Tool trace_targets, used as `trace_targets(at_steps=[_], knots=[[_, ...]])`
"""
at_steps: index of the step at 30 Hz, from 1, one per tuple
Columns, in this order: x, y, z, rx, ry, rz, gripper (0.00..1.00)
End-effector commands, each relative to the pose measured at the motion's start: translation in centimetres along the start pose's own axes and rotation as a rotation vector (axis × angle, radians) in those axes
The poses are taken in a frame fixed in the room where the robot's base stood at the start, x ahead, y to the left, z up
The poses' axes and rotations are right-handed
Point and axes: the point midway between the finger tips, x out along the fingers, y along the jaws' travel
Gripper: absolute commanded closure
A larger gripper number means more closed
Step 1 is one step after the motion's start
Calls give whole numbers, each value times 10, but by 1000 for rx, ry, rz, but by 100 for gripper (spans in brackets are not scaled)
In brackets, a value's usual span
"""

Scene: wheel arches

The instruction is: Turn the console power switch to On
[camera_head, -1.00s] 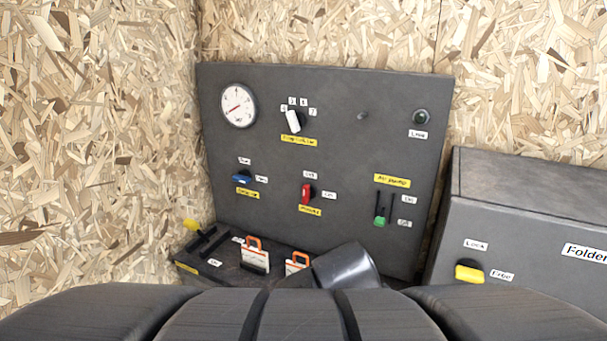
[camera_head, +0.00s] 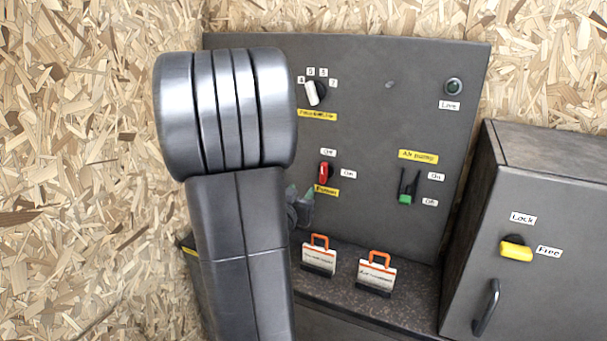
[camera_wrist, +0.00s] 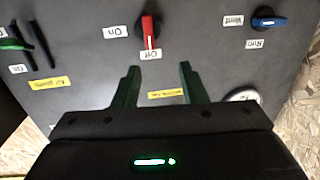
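The console power switch is a red rotary handle (camera_head: 323,173) on the dark upright panel, with "Off" above it, "On" to its right and a yellow label below. The handle stands roughly upright, toward "Off". In the wrist view, where the panel appears upside down, the red handle (camera_wrist: 148,30) is at the top centre, pointing at "Off". My gripper (camera_wrist: 158,78) is open and empty, its two fingers apart below the handle in that view and not touching it. In the head view my arm hides most of the gripper; a dark part shows left of and below the switch.
A white selector (camera_head: 312,94) is above the switch. A green-tipped slider (camera_head: 405,198) is to its right. A blue knob (camera_wrist: 266,21) shows in the wrist view. Two orange-handled tags (camera_head: 319,258) stand on the ledge. A grey cabinet (camera_head: 550,215) with a yellow knob stands at right.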

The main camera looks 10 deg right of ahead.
Motion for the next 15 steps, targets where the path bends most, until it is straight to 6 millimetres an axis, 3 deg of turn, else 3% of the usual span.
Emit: trace_targets(at_steps=[8,15], knots=[[8,14,2,7,51,127,62],[46,19,0,6,51,128,62]])
